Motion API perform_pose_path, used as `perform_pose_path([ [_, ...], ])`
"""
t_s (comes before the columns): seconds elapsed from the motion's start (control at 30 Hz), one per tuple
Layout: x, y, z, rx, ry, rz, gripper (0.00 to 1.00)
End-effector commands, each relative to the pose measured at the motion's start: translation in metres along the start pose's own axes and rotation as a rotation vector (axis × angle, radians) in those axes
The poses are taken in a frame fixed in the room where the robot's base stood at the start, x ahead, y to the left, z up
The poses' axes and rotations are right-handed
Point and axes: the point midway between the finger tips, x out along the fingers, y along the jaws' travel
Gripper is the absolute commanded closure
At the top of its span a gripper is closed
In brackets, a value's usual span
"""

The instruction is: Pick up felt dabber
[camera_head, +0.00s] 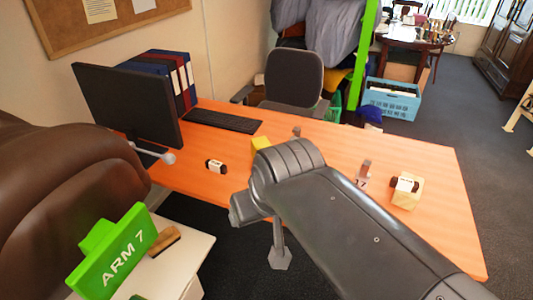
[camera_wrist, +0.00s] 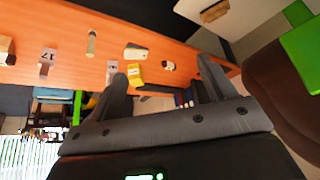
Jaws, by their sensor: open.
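No label marks the felt dabber, so I cannot tell for sure which thing it is. A wooden block-shaped tool with a dark side (camera_head: 165,241) lies on the white cabinet top (camera_head: 185,262) at lower left, beside the green ARM 7 sign (camera_head: 115,258). It also shows as a small brown piece in the wrist view (camera_wrist: 213,10), on the pale top. My gripper (camera_wrist: 163,68) is open, with nothing between its fingers, and is apart from that tool. In the head view my arm hides part of the desk.
The orange desk (camera_head: 320,165) carries a monitor (camera_head: 125,105), a keyboard (camera_head: 223,120), a small labelled jar (camera_head: 215,166), a yellow box (camera_head: 261,143) and a pale block (camera_head: 407,196) with another jar. An office chair (camera_head: 294,75) stands behind the desk.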

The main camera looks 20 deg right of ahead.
Motion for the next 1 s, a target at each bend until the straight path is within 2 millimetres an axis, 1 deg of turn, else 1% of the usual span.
perform_pose_path([
  [0.03, 0.0, 0.0, 0.0, 0.0, 0.0, 0.0, 0.28],
  [0.07, 0.0, 0.0, 0.0, 0.0, 0.0, 0.0, 0.31],
  [0.3, 0.0, 0.0, 0.0, -0.001, 0.0, 0.0, 0.51],
  [0.6, 0.001, 0.002, -0.003, -0.002, -0.006, 0.006, 0.52],
  [0.67, 0.004, 0.004, -0.008, -0.005, -0.017, 0.015, 0.52],
  [0.77, 0.012, 0.013, -0.021, -0.013, -0.049, 0.04, 0.52],
  [0.87, 0.025, 0.028, -0.039, -0.026, -0.093, 0.068, 0.52],
  [1.0, 0.048, 0.052, -0.063, -0.047, -0.16, 0.099, 0.52],
])
